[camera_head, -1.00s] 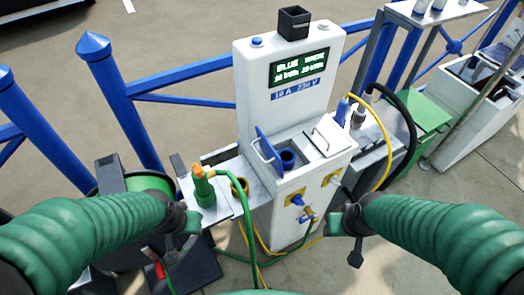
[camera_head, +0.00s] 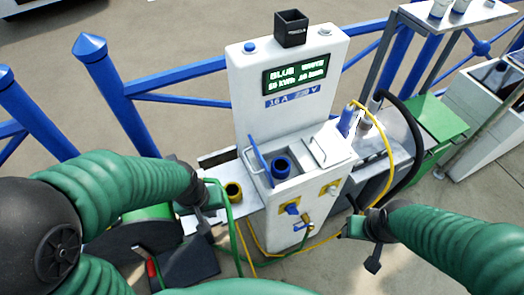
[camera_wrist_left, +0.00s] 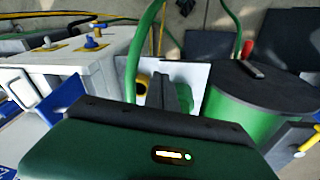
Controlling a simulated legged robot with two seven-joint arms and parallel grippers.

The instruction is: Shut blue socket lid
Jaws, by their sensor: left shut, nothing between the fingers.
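The blue socket lid (camera_head: 258,158) stands open and raised at the left side of the blue socket (camera_head: 282,167), on top of the white charging post (camera_head: 284,92). A light wire handle sits on the lid's left side. In the left wrist view the blue lid (camera_wrist_left: 63,97) shows at left, partly cut off by my gripper's body. My left gripper (camera_head: 210,198) is shut and empty, left of the lid and apart from it, over the side shelf. My right gripper (camera_head: 358,228) is low at the right of the post; its fingers are too unclear to judge.
A pale lid (camera_head: 329,144) lies closed right of the socket. Yellow and black cables (camera_head: 385,150) loop at right. A yellow-ringed holder (camera_head: 233,191) and a green cable (camera_head: 226,205) are beside my left gripper. Blue railing (camera_head: 190,78) runs behind.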

